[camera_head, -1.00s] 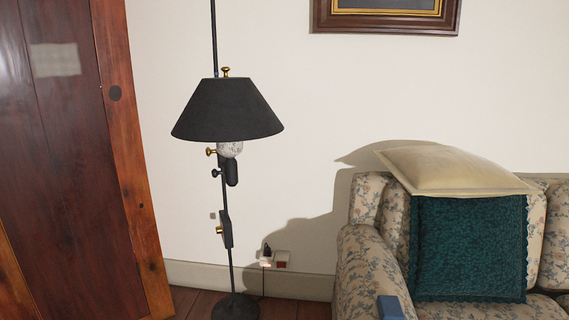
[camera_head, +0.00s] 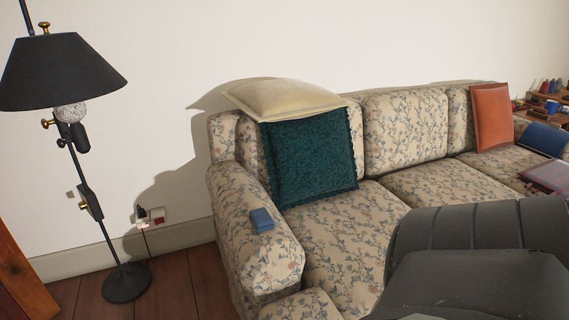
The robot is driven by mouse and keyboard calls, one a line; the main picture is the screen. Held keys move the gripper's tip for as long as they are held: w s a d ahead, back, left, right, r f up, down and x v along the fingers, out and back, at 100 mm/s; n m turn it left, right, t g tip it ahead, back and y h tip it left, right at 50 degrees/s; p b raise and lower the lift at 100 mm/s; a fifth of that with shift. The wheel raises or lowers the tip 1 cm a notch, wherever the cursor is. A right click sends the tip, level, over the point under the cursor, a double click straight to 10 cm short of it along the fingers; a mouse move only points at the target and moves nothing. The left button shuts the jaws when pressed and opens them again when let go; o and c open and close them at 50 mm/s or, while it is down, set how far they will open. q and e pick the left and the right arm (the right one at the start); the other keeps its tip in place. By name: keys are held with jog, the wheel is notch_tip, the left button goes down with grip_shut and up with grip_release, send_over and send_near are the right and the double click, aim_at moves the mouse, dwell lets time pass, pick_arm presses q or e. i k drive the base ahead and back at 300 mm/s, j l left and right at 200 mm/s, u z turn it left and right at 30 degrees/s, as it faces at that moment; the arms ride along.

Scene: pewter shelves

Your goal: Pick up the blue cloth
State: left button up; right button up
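A small blue block-shaped item (camera_head: 261,219), which may be the folded blue cloth, lies on the near left armrest of the floral sofa (camera_head: 335,245). A second blue item (camera_head: 545,139) with a rounded shape lies at the sofa's far right end. I cannot tell for sure which of the two is cloth. Nothing touches the item on the armrest. A dark grey part of my own arm fills the lower right of the view and hides part of the seat. Neither of my grippers shows.
A teal cushion (camera_head: 308,165) and a cream cushion (camera_head: 285,98) rest at the sofa's left. A black floor lamp (camera_head: 60,72) stands left. Some wooden floor (camera_head: 180,285) beside it is clear.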

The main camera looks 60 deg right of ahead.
aim_at(261, 220)
jog(key=z, duration=1.05)
jog(key=i+l+z, duration=0.25)
jog(key=z, duration=0.15)
jog(key=j+z, duration=0.85)
jog(key=i+l, duration=0.05)
jog(key=l, duration=0.05)
